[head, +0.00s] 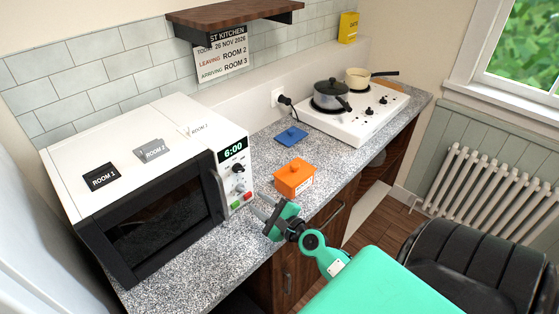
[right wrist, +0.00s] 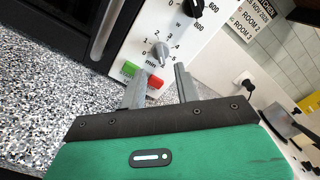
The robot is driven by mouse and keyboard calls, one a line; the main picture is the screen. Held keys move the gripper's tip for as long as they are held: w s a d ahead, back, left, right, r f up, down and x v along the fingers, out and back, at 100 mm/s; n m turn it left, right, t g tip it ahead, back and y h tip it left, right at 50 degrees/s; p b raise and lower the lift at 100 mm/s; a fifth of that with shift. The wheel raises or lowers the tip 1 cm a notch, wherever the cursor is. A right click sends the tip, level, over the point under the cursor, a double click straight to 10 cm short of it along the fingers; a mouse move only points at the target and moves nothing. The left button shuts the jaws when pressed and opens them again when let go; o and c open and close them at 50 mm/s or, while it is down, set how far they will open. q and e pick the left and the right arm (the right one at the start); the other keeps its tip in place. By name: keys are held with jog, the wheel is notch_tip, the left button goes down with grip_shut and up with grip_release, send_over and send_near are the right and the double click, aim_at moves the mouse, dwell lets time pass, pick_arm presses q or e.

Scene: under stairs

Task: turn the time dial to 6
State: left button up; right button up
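The white microwave (head: 135,140) stands at the left of the counter, its black door shut. Its display (head: 232,151) reads 6:00. The grey time dial (right wrist: 160,52) is on the control panel below a black power knob (right wrist: 192,8); it also shows in the head view (head: 239,189). I cannot tell which number its pointer is on. My right gripper (right wrist: 160,73) is open and empty in front of the panel. Its fingers appear spread to either side below the dial, apparently not touching it. It also shows in the head view (head: 262,205). My left gripper is not in view.
Green and red buttons (right wrist: 142,75) sit under the dial. An orange lidded box (head: 295,178) and a blue item (head: 291,137) lie on the speckled counter right of the microwave. A hob (head: 352,122) with pots stands farther right. A wooden shelf (head: 235,14) overhangs the back.

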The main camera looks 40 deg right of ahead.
jog(key=s+b, duration=0.3)
jog(key=s, duration=0.5)
jog(key=shift+d, duration=0.25)
